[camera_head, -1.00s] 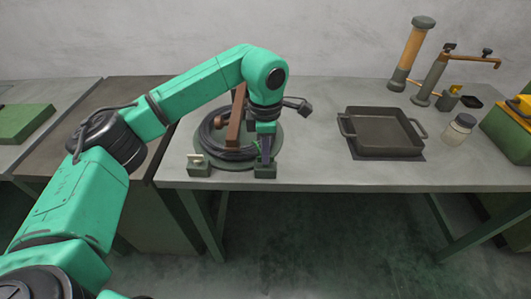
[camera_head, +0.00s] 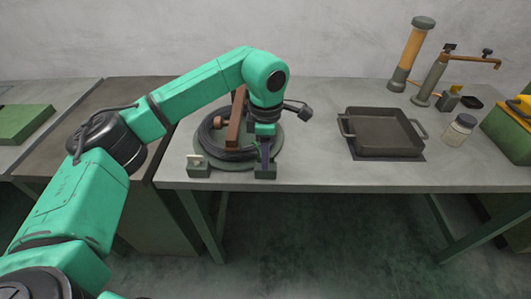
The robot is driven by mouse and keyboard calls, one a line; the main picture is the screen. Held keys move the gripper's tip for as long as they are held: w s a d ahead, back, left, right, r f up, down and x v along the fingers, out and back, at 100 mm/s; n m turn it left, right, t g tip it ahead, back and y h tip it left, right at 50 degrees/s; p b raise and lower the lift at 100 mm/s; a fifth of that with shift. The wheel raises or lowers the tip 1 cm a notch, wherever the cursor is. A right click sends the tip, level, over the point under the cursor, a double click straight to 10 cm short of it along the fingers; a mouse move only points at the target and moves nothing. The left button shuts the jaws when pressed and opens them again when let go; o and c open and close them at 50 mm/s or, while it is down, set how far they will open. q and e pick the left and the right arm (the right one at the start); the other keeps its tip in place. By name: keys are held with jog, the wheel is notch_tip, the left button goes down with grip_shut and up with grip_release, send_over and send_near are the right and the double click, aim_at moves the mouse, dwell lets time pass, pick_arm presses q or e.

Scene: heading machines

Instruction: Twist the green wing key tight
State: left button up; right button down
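My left gripper (camera_head: 265,153) points straight down at the front edge of the bench, over a small dark green block (camera_head: 265,173). Its narrow dark fingers reach the top of this block. The green wing key cannot be made out; the fingers cover the top of the block. Whether they are open or shut on something is too small to tell. A similar green block (camera_head: 199,171) to the left carries a pale upright piece (camera_head: 196,159). My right gripper is not in view.
Behind the blocks lies a round base with a coiled dark hose (camera_head: 213,146) and a brown bar (camera_head: 236,118), close to my wrist. A dark tray (camera_head: 385,133), a jar (camera_head: 458,130) and a tap (camera_head: 433,80) stand to the right. Bench between blocks and tray is clear.

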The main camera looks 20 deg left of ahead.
pick_arm(q)
jog(key=shift+w+r, duration=0.15)
notch_tip(320, 180, up, 14)
jog(key=shift+r, duration=0.15)
